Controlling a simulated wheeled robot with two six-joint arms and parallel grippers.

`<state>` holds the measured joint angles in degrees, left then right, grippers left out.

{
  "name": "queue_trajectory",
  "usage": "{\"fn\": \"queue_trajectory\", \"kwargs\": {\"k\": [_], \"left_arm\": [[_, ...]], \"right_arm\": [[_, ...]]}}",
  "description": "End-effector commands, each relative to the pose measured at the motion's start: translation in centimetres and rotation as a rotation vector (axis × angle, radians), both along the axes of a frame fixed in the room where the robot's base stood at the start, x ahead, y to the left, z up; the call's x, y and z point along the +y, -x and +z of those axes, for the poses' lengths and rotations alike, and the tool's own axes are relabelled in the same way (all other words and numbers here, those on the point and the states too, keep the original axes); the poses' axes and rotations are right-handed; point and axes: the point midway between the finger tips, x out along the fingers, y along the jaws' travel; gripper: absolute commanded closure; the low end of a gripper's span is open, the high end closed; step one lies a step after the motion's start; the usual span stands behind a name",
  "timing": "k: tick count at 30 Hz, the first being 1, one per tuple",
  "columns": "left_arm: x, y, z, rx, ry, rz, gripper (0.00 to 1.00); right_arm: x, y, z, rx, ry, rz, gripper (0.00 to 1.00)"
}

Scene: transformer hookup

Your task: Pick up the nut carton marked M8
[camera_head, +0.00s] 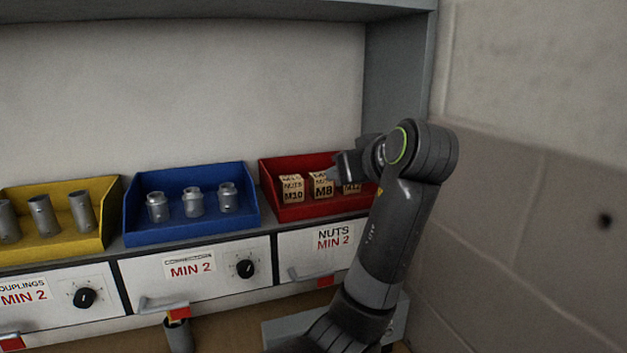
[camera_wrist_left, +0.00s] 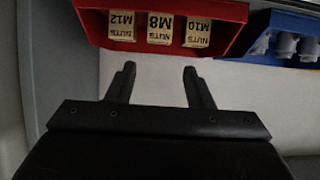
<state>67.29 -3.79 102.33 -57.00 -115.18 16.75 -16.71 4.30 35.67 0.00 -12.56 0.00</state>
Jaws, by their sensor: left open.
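The nut carton marked M8 (camera_head: 322,186) is a small tan box in the middle of a row of three in the red bin (camera_head: 297,213). In the left wrist view the M8 carton (camera_wrist_left: 159,29) appears upside down, roughly in line with the gap between my fingers. My left gripper (camera_wrist_left: 158,70) is open and empty, apart from the carton. In the head view the gripper (camera_head: 344,168) is at the right part of the red bin, partly covering the M12 carton. My right gripper is in neither view.
The M10 carton (camera_head: 292,189) stands left of M8, and the M12 carton (camera_head: 352,188) right of it. A blue bin (camera_head: 190,228) with metal fittings and a yellow bin (camera_head: 60,249) stand further left. A grey cabinet side (camera_head: 398,75) and a wall rise at the right.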

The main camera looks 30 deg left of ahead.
Motion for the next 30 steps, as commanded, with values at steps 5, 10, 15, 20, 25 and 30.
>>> {"fn": "queue_trajectory", "kwargs": {"k": [5,10,15,20,25,30], "left_arm": [[2.0,-1.6,-1.5,0.003,-0.003,0.006,0.53],[4.6,-3.9,-2.6,0.007,-0.003,0.005,0.53],[6.7,-5.8,-4.1,0.005,-0.002,0.003,0.53],[7.8,-6.9,-5.0,0.002,0.0,0.0,0.53],[8.5,-7.6,-5.3,0.003,-0.001,0.002,0.53],[10.0,-9.0,-6.1,0.005,-0.002,0.003,0.53]], "right_arm": [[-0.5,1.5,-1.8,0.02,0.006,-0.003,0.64],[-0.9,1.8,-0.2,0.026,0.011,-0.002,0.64],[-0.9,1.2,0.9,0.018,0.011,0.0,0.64],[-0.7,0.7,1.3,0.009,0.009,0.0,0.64],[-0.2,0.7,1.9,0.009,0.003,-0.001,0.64],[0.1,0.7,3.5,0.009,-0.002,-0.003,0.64]]}}
